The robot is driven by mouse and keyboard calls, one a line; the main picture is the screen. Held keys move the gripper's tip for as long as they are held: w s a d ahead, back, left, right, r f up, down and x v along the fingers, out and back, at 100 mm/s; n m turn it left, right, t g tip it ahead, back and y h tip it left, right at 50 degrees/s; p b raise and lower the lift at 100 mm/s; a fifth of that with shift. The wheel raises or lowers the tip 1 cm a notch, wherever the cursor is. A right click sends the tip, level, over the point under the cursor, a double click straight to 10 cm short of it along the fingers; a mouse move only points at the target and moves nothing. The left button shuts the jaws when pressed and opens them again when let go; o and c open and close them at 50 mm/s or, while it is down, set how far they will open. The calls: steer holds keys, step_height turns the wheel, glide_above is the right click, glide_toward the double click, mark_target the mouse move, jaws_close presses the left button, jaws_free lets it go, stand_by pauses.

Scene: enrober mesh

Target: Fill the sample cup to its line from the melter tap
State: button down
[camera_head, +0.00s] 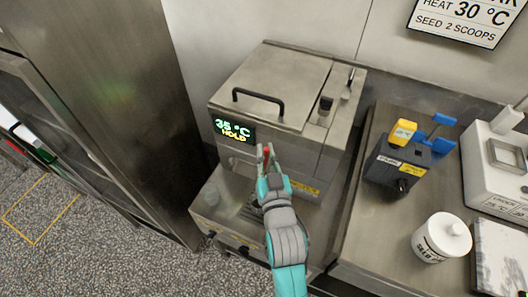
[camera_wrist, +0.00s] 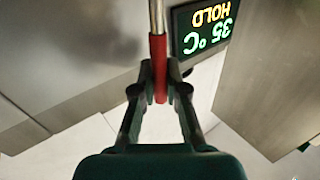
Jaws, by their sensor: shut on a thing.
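The melter (camera_head: 275,85) is a steel box with a black lid handle and a lit display (camera_head: 234,130) reading 35 °C HOLD. My gripper (camera_head: 267,158) is at its front, just right of the display. In the wrist view my gripper (camera_wrist: 160,82) is shut on a red grip (camera_wrist: 158,50) at the end of a thin metal rod (camera_wrist: 157,16), which looks like the tap lever. The tap's spout is hidden behind my arm in the head view.
The lower shelf (camera_head: 225,215) juts out below the melter's front. A tall steel cabinet (camera_head: 115,90) stands close on the left.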

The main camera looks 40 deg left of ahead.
steer(key=d+m, duration=0.1)
steer(key=d+m+t, duration=0.1)
steer(key=d+m+t+y, duration=0.1)
steer(key=m, duration=0.1)
steer(key=shift+w+f, duration=0.35)
steer(key=shift+f, duration=0.05)
steer(key=c, duration=1.2)
jaws_free()
steer(key=shift+v, duration=3.7)
steer(key=shift+f, duration=0.1)
